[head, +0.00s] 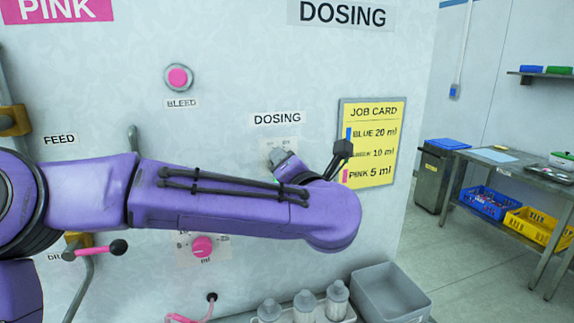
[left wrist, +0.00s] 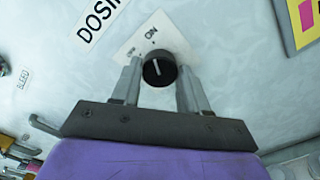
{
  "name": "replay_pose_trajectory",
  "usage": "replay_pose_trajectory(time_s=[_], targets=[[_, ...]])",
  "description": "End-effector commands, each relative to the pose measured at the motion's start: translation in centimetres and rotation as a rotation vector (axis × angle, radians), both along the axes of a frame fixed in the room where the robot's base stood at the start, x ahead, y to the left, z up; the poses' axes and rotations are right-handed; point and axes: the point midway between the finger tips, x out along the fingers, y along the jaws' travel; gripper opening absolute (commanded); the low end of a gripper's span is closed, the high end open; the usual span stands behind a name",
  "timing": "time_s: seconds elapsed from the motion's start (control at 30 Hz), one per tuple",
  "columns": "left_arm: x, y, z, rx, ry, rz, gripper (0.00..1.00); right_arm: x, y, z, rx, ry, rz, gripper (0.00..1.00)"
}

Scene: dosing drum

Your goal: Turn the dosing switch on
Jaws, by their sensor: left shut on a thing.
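The dosing switch is a black round knob (left wrist: 158,72) with a white line, on a white plate (left wrist: 160,38) lettered ON and OFF. In the left wrist view the line runs roughly up and down, with ON above it and OFF to the upper left. My left gripper (left wrist: 158,78) is shut on the knob, one finger on each side. In the head view the plate (head: 284,144) shows under the DOSING label (head: 277,118); my left gripper (head: 280,157) and arm hide the knob. My right gripper is not in view.
A pink BLEED button (head: 178,77) is above my arm and a pink dial (head: 202,246) below it. A yellow job card (head: 371,142) hangs right of the switch. Bottles (head: 304,306) and a grey bin (head: 390,293) stand below.

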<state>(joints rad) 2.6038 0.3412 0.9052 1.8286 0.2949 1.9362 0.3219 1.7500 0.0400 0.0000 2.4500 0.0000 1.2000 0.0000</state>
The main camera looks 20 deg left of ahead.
Motion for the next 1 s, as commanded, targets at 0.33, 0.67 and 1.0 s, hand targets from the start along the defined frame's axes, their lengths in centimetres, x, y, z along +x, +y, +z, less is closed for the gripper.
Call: replay_pose_trajectory(time_s=[0.33, 0.67, 1.0], targets=[[0.02, 0.17, -0.27, 0.069, 0.055, 0.005, 0.14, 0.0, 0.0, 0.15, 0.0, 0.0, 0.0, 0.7], [0.02, 0.19, -0.27, 0.074, 0.058, 0.005, 0.14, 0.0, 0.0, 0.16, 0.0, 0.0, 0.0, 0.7], [0.03, 0.03, -0.13, 0.075, 0.054, 0.002, 0.7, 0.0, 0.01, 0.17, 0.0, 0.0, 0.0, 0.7]])
